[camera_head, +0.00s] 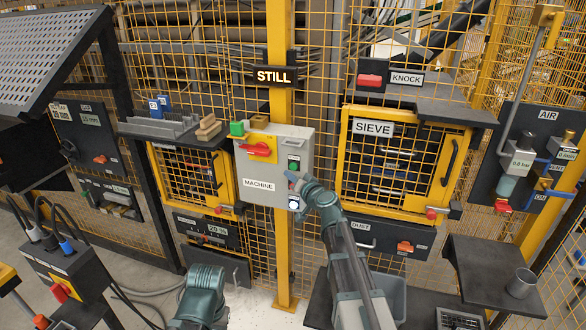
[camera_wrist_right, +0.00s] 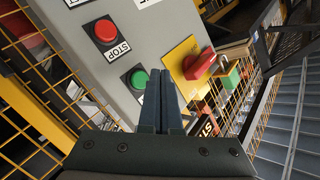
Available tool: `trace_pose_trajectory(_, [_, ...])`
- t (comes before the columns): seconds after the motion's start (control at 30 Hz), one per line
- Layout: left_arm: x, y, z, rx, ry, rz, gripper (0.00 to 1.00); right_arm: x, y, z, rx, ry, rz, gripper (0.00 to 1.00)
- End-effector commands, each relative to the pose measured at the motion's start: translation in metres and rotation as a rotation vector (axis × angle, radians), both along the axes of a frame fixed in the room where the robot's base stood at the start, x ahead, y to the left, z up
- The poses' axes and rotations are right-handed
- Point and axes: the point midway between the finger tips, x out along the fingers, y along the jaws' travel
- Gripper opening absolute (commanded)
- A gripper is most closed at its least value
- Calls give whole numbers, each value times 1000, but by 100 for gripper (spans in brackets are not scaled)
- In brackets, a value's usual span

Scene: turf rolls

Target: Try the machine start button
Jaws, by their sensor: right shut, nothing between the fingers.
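The grey machine box (camera_head: 254,170), labelled MACHINE, is on the yellow post. A green button (camera_head: 293,165) is at its upper right; in the right wrist view the green button (camera_wrist_right: 137,78) has a partly hidden label. A red button (camera_wrist_right: 105,31) labelled STOP is beside it. A red rotary switch (camera_head: 259,149) on a yellow plate is also on the box. My right gripper (camera_head: 291,177) is shut and empty in front of the panel. In the wrist view its fingertips (camera_wrist_right: 160,72) appear just beside the green button; contact cannot be told.
A sign reading STILL (camera_head: 274,76) is above the box. Yellow mesh fencing surrounds it, with the SIEVE door (camera_head: 393,165) to the right. A dark shelf (camera_head: 490,275) with a metal cup (camera_head: 521,283) is at lower right. A control box (camera_head: 62,265) with cables is at lower left.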

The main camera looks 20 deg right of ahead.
Motion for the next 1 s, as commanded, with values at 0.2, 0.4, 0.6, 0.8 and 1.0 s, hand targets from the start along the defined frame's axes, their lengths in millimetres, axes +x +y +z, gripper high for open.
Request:
trace_pose_trajectory(0.2, [0, 0, 0, 0, 0, 0, 50, -20, 13, 0, 1, 0, 1, 0])
trace_pose_trajectory(0.4, [0, 0, 0, 0, 0, 0, 50, -26, 17, 0, 1, 0, 0, 0])
trace_pose_trajectory(0.6, [0, 0, 0, 0, 0, 0, 50, -25, 17, 0, 1, 0, 0, 0])
trace_pose_trajectory(0.8, [0, 0, 0, 0, 0, 0, 50, -25, 17, 0, 1, 0, 0, 0])
trace_pose_trajectory(1.0, [0, 0, 0, 0, 0, 0, 50, -28, 27, -3, -10, 13, 26, 0])
